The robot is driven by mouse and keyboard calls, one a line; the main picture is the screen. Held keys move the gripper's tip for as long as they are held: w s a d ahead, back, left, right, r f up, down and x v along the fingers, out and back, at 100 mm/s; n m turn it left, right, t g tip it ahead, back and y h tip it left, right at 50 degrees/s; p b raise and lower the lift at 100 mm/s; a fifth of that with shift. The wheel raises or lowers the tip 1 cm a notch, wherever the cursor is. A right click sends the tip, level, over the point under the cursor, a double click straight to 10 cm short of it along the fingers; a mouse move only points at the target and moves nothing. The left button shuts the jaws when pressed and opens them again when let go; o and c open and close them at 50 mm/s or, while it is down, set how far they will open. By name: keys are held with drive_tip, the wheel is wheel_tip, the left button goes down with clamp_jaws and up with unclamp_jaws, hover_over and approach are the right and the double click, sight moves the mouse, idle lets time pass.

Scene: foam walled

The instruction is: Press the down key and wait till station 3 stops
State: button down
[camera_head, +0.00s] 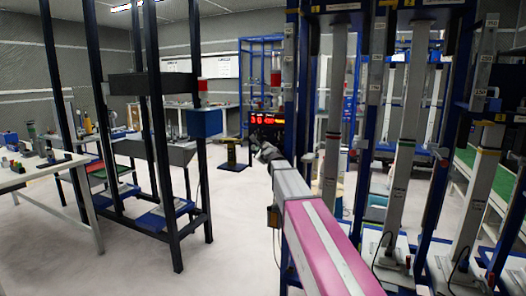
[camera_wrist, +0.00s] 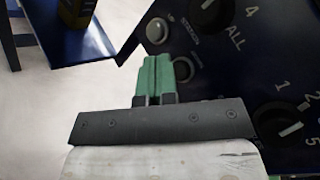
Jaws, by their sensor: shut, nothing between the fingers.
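A dark blue control panel (camera_wrist: 220,75) fills the right of the wrist view. A round grey key (camera_wrist: 158,30) shows at its upper left. A second round key (camera_wrist: 183,69) lies just below it, partly hidden by my fingers; its small lettering is too blurred to read. My gripper (camera_wrist: 155,58) has green fingers, shut and empty, with the tips over the panel's edge beside the second key; I cannot tell whether they touch. In the head view my gripper (camera_head: 263,151) is small, beyond my pink arm. Several lift columns (camera_head: 400,140) stand at right; I cannot tell which is station 3.
The panel also has a knob marked 4 and ALL (camera_wrist: 210,14) and a lower knob marked 1 and 5 (camera_wrist: 285,127). In the head view, a red lit display (camera_head: 266,119) is behind my gripper. A black frame (camera_head: 160,130) stands left; floor between is clear.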

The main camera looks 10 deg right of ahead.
drive_tip(key=shift+w, duration=0.1)
idle(0.7)
drive_tip(key=shift+w+d, duration=0.2)
drive_tip(key=shift+w, duration=0.1)
